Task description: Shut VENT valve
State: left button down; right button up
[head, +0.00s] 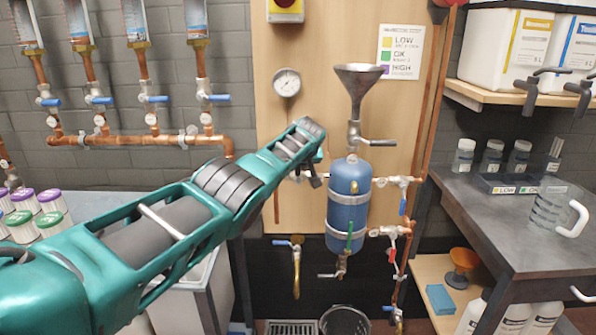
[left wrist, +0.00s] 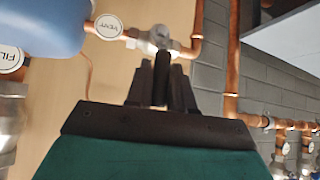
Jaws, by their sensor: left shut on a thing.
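The VENT valve (left wrist: 158,40) is a small metal valve on a copper pipe. Its round white VENT tag (left wrist: 108,27) shows beside it in the left wrist view. In the head view it sits left of the blue tank (head: 349,205), mostly hidden behind my gripper. My left gripper (left wrist: 161,82) is at the valve, its dark fingers shut on the valve's lever. In the head view the left gripper (head: 316,180) points down beside the tank. The lever is mostly hidden between the fingers, so its exact angle cannot be told. My right gripper is in neither view.
A metal funnel (head: 358,80) stands above the tank, with a pressure gauge (head: 287,83) to its left. Copper pipes with other valves (head: 403,182) run right of the tank. A dark workbench (head: 490,215) stands at right. A FILL tag (left wrist: 12,60) shows in the wrist view.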

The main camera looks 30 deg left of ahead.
pick_arm(q)
jog(key=shift+w+d+r, duration=0.15)
jog(key=shift+d, duration=0.05)
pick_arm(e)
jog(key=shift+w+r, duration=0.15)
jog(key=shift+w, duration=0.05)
pick_arm(q)
jog(key=c, duration=1.1)
grip_release()
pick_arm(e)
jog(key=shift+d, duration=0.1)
pick_arm(q)
jog(key=shift+s+d+r+p, duration=0.2)
jog(key=shift+r+p, duration=0.1)
jog(key=shift+p, duration=0.45)
jog(key=shift+p+v, duration=2.15)
jog(key=shift+v, duration=3.85)
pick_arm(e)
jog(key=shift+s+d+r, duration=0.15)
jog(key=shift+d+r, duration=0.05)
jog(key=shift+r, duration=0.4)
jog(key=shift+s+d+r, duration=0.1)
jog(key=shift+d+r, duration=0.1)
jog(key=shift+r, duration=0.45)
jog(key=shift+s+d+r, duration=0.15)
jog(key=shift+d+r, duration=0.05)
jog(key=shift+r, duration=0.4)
pick_arm(q)
jog(key=shift+s+d+f, duration=0.1)
jog(key=shift+f, duration=0.05)
